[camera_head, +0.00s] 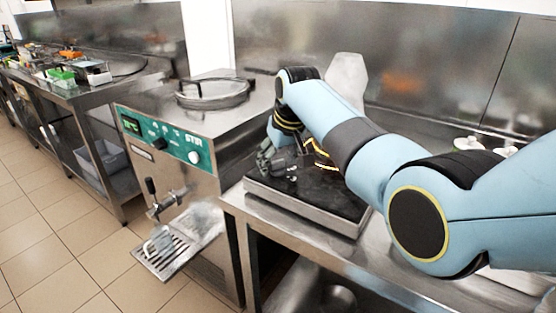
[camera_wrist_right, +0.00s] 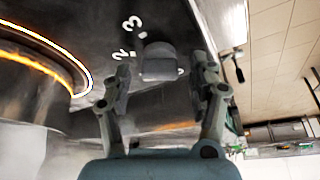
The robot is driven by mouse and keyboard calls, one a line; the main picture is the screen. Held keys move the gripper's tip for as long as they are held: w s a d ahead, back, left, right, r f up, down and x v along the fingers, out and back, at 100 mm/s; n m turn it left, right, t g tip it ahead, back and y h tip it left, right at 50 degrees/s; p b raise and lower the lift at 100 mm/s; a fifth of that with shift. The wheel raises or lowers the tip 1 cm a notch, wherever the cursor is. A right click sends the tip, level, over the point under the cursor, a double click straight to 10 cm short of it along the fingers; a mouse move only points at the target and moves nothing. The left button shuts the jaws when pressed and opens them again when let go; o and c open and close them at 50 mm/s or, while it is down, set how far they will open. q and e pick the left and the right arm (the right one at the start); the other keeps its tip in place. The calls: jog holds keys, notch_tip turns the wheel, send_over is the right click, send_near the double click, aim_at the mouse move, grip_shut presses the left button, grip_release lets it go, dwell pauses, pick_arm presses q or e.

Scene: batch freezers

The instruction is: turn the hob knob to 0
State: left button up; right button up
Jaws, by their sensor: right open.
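The hob (camera_head: 335,215) is a black-topped plate with a steel edge on the steel counter. Its round knob (camera_wrist_right: 158,60) is dark grey and stands between the two fingers of my right gripper (camera_wrist_right: 160,82) in the right wrist view. The numbers 2 and 3 show beside the knob; another mark is partly hidden behind it, and the knob's setting cannot be read. My right gripper is open around the knob; contact is unclear. In the head view the right gripper (camera_head: 276,163) is low over the hob's left part. My left gripper is not in view.
A glowing orange ring (camera_wrist_right: 45,50) lies close to the gripper at the left of the right wrist view. The batch freezer (camera_head: 205,120), with a green panel and a spout, stands left of the hob. A steel wall rises behind.

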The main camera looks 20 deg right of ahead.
jog(key=shift+c, duration=0.4)
jog(key=c, duration=1.1)
